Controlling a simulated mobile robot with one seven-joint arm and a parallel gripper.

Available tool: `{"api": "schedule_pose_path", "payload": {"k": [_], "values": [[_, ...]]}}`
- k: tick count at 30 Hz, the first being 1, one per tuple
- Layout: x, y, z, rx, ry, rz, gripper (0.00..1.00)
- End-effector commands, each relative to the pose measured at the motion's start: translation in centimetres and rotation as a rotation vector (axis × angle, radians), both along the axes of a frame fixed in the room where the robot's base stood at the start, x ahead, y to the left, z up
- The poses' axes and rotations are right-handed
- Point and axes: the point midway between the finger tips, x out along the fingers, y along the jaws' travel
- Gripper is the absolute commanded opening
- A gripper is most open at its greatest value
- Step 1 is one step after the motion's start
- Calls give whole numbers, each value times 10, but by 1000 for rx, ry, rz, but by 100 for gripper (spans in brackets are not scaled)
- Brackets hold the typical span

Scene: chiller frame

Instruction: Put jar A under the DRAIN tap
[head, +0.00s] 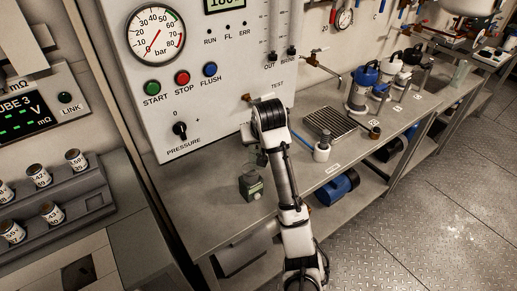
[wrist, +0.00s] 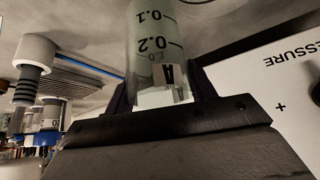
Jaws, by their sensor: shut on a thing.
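Jar A, a clear greenish jar (wrist: 150,30) with dark scale marks and a letter A label, fills the top middle of the wrist view. My gripper (wrist: 163,95) is shut on it, with a dark finger on each side of the glass. A brass fitting (head: 247,97) shows on the panel just left of my arm's black end, partly hidden. A brass tap (head: 313,63) stands out farther right on the panel. I cannot read a DRAIN label on either.
The bench front-left is clear.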

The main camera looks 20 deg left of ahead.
Motion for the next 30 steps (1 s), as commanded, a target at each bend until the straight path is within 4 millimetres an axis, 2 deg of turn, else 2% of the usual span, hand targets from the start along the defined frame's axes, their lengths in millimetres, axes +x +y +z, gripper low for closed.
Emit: {"api": "schedule_pose_path", "payload": {"k": [9, 20, 21, 25, 30], "values": [[-1, 0, -37, 0, 2, 0, 32], [0, 0, -41, 0, 1, 1, 32], [0, 0, -40, 0, 1, 1, 60], [0, 0, -40, 0, 1, 1, 77], [0, 0, -40, 0, 1, 1, 77]]}}
